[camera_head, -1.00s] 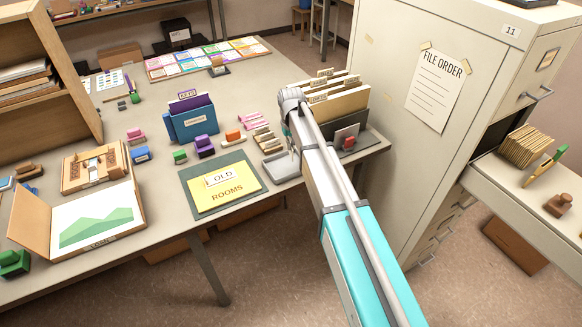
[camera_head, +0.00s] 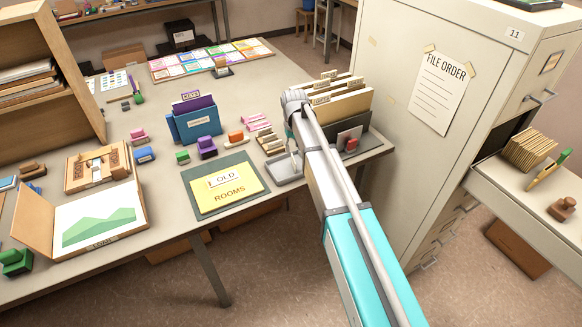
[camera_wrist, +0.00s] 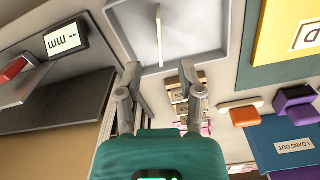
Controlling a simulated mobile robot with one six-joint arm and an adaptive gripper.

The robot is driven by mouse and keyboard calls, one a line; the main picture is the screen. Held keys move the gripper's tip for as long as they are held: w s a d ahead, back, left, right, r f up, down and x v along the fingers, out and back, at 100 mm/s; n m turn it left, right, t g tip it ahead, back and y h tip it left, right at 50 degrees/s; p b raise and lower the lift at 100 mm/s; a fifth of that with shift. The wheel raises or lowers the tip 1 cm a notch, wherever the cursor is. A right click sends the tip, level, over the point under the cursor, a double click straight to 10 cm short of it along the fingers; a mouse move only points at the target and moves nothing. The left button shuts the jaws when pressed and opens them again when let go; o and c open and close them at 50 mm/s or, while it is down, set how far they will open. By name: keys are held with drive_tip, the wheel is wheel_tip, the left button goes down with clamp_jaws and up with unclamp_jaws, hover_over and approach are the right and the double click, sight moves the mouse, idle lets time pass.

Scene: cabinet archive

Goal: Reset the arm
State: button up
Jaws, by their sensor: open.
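My arm reaches over the desk (camera_head: 130,262) from the lower right in the head view, its end above the desk's right part. In the wrist view my gripper (camera_wrist: 160,72) is open, with nothing between its fingertips. The fingertips are over the near edge of a shallow grey tray (camera_wrist: 190,30) that holds a thin pale stick (camera_wrist: 159,36). The tray also shows in the head view (camera_head: 284,180), beside my arm. In the head view most of my gripper is hidden behind the arm.
A file holder (camera_head: 345,106) stands just right of my arm's end. The filing cabinet (camera_head: 400,140) rises at right, with an open drawer (camera_head: 530,195) of folders.

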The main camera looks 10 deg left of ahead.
drive_tip(key=s+d+m, duration=0.4)
drive_tip(key=s+d, duration=2)
drive_tip(key=s, duration=0.1)
drive_tip(key=shift+s+d, duration=0.35)
drive_tip(key=shift+d, duration=0.05)
